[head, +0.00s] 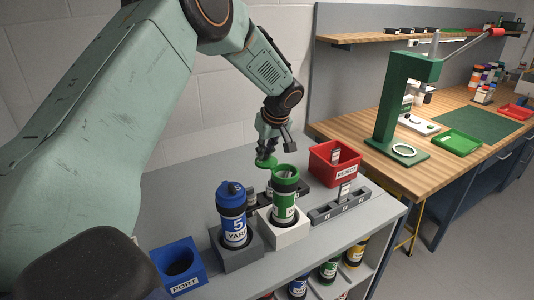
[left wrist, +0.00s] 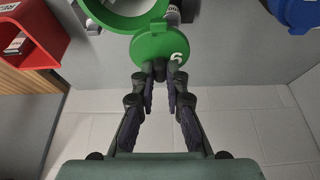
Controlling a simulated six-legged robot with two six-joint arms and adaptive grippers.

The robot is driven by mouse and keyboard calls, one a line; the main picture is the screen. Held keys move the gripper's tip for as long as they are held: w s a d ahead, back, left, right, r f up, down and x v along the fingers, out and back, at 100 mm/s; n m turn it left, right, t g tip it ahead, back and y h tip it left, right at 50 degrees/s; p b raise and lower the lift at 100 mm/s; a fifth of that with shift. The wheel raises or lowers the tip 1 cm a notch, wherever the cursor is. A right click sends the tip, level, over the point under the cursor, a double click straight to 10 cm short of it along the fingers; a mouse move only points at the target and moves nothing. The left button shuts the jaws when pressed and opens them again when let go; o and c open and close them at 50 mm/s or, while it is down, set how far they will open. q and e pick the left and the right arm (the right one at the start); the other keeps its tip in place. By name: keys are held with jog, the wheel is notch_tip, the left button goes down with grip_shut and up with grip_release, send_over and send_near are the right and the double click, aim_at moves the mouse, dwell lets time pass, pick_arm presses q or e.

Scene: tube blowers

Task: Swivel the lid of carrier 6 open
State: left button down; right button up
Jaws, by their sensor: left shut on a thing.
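Carrier 6 (head: 284,208) is a green canister standing upright in a white block (head: 288,238) on the grey bench. Its green lid (head: 266,162) sits off to the left of its mouth, and the round opening shows. In the left wrist view the lid (left wrist: 160,43) bears a "6" and lies beside the carrier's open green rim (left wrist: 122,22), overlapping its edge. My left gripper (head: 268,147) is above the lid. Its fingertips (left wrist: 160,74) are shut on the lid's near edge. My right gripper is not in view.
A blue carrier 5 (head: 232,222) stands close left in a grey block (head: 236,256). A blue PORT bin (head: 178,268) is at the front left. A red REJECT bin (head: 335,165) and a grey slotted rack (head: 340,204) stand to the right. The wall is behind.

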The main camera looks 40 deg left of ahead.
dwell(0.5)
pick_arm(q)
jog(key=c, duration=1.3)
grip_release()
jog(key=shift+c, duration=0.2)
jog(key=shift+r, duration=0.1)
jog(key=v, duration=1.1)
jog(key=shift+r, duration=0.4)
jog(key=shift+s+d, duration=0.1)
jog(key=shift+d, duration=0.05)
